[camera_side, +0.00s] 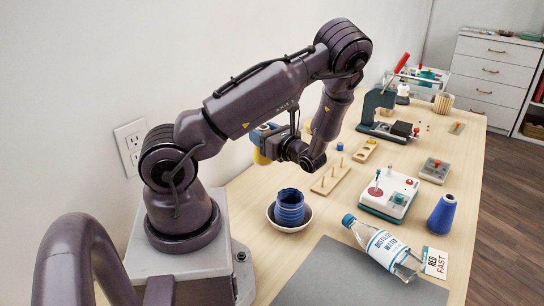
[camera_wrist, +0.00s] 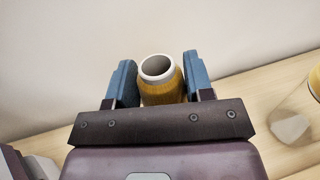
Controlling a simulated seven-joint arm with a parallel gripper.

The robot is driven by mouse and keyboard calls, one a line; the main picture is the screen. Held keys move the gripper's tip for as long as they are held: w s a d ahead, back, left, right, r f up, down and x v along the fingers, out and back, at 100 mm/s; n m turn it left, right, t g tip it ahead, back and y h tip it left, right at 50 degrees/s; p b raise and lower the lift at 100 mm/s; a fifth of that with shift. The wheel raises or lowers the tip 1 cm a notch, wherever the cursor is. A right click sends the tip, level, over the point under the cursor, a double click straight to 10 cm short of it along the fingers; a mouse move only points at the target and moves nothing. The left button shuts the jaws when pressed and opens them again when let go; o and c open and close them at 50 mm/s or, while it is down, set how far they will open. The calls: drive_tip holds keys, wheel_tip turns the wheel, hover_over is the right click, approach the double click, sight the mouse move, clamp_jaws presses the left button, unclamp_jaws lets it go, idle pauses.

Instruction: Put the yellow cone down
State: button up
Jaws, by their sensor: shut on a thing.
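My gripper (camera_side: 262,143) is shut on the yellow cone (camera_side: 260,157) near the wall, at the left of the table in the side view. In the wrist view the yellow cone (camera_wrist: 163,92) sits between the two blue fingers of my gripper (camera_wrist: 160,80), with its pale hollow end showing. In the side view most of the cone is hidden by the fingers and wrist. It appears to be held above the table (camera_side: 240,190); its exact height is hard to tell.
A blue ribbed cup (camera_side: 290,207) stands in a white bowl (camera_side: 272,222). A clear jar (camera_wrist: 295,118) shows in the wrist view.

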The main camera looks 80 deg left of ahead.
drive_tip(key=shift+w+a+f, duration=0.5)
drive_tip(key=shift+a+f, duration=0.3)
drive_tip(key=shift+f, duration=0.75)
drive_tip(key=shift+w+a+f, duration=0.55)
drive_tip(key=shift+a+f, duration=0.3)
drive_tip(key=shift+f, duration=0.7)
drive_tip(key=shift+w+a+f, duration=0.5)
drive_tip(key=shift+a+f, duration=0.3)
drive_tip(key=shift+f, duration=0.75)
drive_tip(key=shift+f, duration=0.1)
drive_tip(key=o, duration=0.9)
drive_tip(key=shift+o, duration=0.2)
